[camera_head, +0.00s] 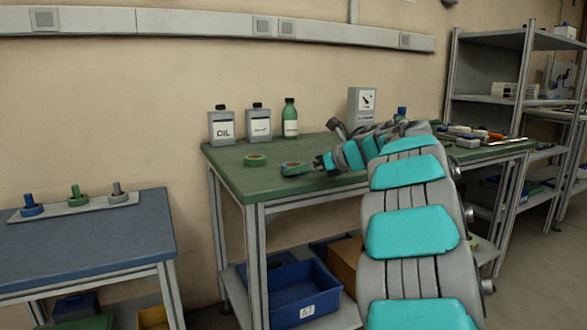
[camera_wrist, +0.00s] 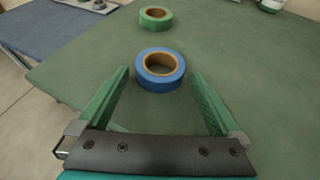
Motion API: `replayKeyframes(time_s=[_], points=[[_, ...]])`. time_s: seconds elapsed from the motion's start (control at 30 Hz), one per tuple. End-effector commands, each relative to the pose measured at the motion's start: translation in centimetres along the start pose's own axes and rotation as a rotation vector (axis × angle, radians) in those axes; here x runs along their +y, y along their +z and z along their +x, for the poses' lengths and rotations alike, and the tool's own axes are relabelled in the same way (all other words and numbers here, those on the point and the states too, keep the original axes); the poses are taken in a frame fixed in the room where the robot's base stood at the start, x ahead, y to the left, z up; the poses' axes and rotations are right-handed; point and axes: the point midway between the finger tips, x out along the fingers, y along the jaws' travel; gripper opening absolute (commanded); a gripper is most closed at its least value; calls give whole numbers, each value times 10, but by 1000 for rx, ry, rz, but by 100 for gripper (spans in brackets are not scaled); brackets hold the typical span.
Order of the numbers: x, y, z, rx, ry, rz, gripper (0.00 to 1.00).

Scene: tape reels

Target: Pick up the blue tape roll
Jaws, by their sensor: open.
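The blue tape roll (camera_wrist: 160,82) lies flat on the green table top in the wrist view, with its brown core facing up. It stands just beyond and between the fingertips of my gripper (camera_wrist: 160,80), whose two green fingers are spread wide and empty. In the head view the blue tape roll (camera_head: 294,168) is near the table's front left part, with my gripper (camera_head: 312,166) close at its right. A green tape roll (camera_wrist: 156,18) lies farther off in the wrist view, and at the left of the blue one in the head view (camera_head: 255,160).
The green table (camera_head: 222,160) holds an oil can (camera_head: 221,127), a second grey can (camera_head: 258,124) and a green bottle (camera_head: 290,120) at its back. A lower blue table (camera_head: 90,235) with a peg rack (camera_head: 75,207) stands at left. The table around the rolls is clear.

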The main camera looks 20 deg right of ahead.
Motion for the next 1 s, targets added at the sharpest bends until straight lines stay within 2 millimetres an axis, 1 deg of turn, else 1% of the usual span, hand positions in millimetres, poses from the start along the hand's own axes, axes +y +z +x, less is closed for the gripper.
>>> replayKeyframes(time_s=[0.07,0.27,0.9,0.93,1.0], points=[[0,0,6,0,0,1,100],[0,0,6,-1,-1,0,100],[0,1,6,-1,-1,-1,28],[0,1,6,-1,-1,-1,26],[0,1,6,-1,-1,-1,26]])
